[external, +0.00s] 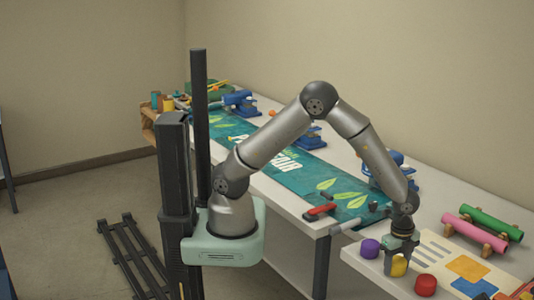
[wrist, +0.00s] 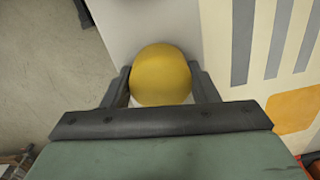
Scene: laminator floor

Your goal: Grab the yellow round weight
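The yellow round weight (external: 399,266) stands near the front left edge of the white table, between the purple and red weights. In the wrist view the yellow weight (wrist: 161,76) shows as a rounded yellow top between my two fingers. My gripper (external: 398,262) points down over it, with one dark finger on each side. In the wrist view my gripper (wrist: 160,78) has its fingers right beside the weight. Whether they press on it or leave a thin gap cannot be made out. The weight's lower part is partly hidden.
A purple weight (external: 370,248) is close on the left and a red weight (external: 426,284) close on the right. A striped sheet (external: 440,252) lies behind, with green (external: 492,223) and pink (external: 474,234) rolls beyond. The table edge is near.

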